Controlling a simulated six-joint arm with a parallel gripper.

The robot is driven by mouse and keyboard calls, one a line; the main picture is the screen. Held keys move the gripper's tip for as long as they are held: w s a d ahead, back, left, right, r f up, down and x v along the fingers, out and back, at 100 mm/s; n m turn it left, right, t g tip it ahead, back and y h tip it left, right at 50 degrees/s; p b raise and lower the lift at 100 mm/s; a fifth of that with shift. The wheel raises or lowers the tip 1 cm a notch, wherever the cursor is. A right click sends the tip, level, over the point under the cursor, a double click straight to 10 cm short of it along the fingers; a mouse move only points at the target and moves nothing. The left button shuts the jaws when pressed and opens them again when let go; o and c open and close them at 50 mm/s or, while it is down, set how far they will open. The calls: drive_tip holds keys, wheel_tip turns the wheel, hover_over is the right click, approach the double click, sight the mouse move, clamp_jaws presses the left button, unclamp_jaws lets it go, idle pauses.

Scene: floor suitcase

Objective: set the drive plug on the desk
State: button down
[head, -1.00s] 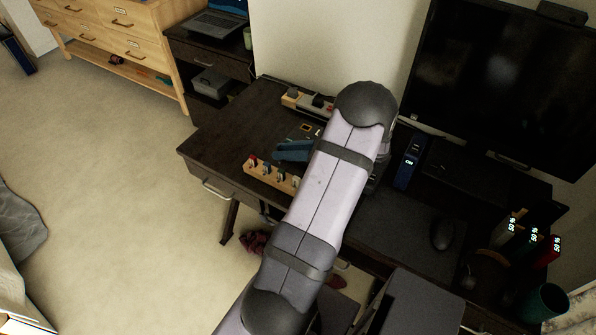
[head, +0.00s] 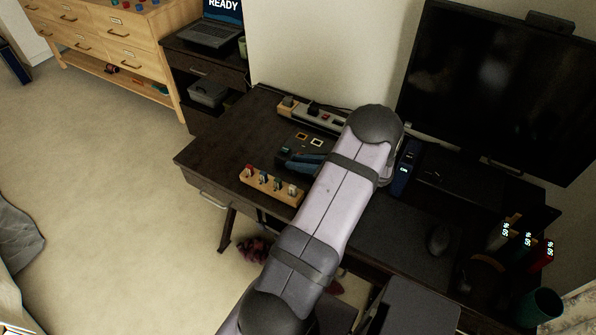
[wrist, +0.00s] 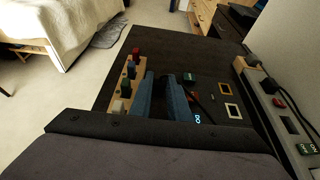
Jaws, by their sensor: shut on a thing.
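My gripper (wrist: 160,88) has blue fingers pointing over the dark desk (wrist: 133,45). The fingers stand close together, shut on the drive plug, which is mostly hidden between and behind them. A small dark piece shows just past the right finger in the wrist view, but I cannot tell whether it belongs to the plug. In the head view the blue fingers (head: 304,162) show left of my arm, low over the desk. I cannot tell whether the plug touches the desk top.
A wooden rack (head: 270,187) with several coloured pieces stands left of the fingers. An orange and a white square frame (wrist: 231,111) lie right of them. A power strip (head: 322,115) runs along the back. The monitor (head: 500,90) stands right. The desk's left part is bare.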

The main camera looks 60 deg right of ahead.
drive_tip(key=shift+f+p, duration=0.35)
drive_tip(key=shift+f, duration=1.85)
drive_tip(key=shift+f, duration=0.15)
drive_tip(key=c, duration=1.7)
unclamp_jaws()
drive_tip(key=shift+o, duration=0.2)
